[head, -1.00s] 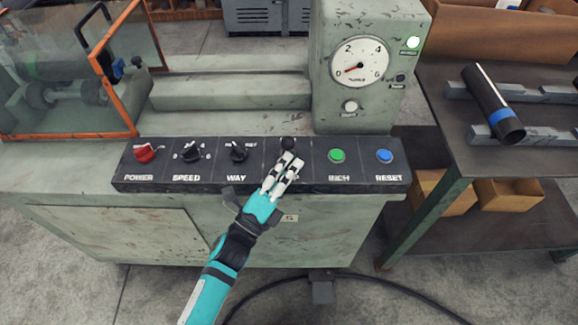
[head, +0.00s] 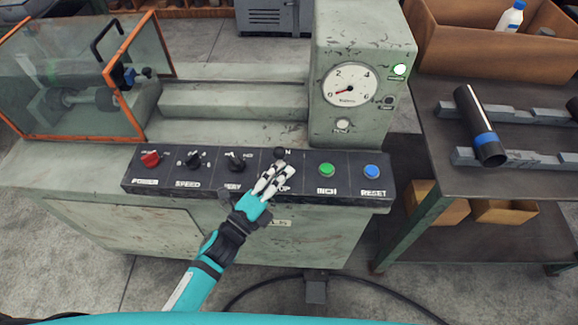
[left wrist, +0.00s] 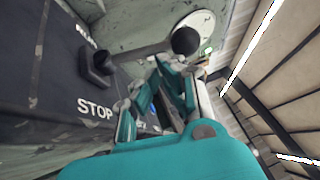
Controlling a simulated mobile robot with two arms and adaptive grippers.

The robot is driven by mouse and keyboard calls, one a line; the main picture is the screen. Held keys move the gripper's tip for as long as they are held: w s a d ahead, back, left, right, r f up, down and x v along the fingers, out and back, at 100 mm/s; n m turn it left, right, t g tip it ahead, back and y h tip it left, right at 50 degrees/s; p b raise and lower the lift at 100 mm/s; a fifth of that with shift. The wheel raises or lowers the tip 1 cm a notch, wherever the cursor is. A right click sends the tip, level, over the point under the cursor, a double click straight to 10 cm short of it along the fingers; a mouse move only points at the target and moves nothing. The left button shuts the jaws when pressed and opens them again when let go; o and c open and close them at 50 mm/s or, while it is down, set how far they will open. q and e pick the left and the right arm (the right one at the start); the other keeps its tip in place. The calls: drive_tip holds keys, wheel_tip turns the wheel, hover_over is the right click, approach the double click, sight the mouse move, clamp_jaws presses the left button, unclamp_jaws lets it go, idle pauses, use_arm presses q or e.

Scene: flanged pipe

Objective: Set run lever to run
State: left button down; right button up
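The run lever is a shaft with a dark ball knob (head: 280,153) on the black control panel (head: 215,190). In the left wrist view its knob (left wrist: 185,41) stands out from the panel on a grey shaft, above the fingers. STOP is printed on the panel below the lever's base; another label above is only partly readable. My left gripper (head: 284,168) is just below the knob in the head view, with a narrow gap between its pale fingers. It looks open and empty, apart from the knob. The fingers also show in the left wrist view (left wrist: 160,85). My right gripper is out of view.
A red knob (head: 150,159) and two black selectors sit left of the lever. A green button (head: 327,170) and a blue button (head: 372,172) sit right. A gauge (head: 350,85) is behind. A black pipe (head: 480,125) with a blue band lies on the right-hand bench.

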sight(281, 151)
use_arm(q)
drive_tip(key=w+r+n+g+p, duration=0.1)
drive_tip(key=p, duration=0.2)
drive_tip(key=w+r+g+y+p, duration=0.1)
drive_tip(key=p, duration=0.3)
drive_tip(key=shift+a+r+n+y, duration=0.25)
drive_tip(key=shift+n+y, duration=0.05)
drive_tip(key=shift+n, duration=0.1)
drive_tip(key=shift+w+f+g+p, duration=0.2)
drive_tip(key=shift+g+p, duration=0.1)
drive_tip(key=shift+p, duration=0.2)
drive_tip(key=shift+w+a, duration=0.1)
drive_tip(key=shift+w, duration=0.1)
drive_tip(key=shift+w+d, duration=0.2)
drive_tip(key=shift+w, duration=0.3)
drive_tip(key=shift+w+r, duration=0.1)
drive_tip(key=shift+w, duration=0.25)
drive_tip(key=shift+r, duration=0.1)
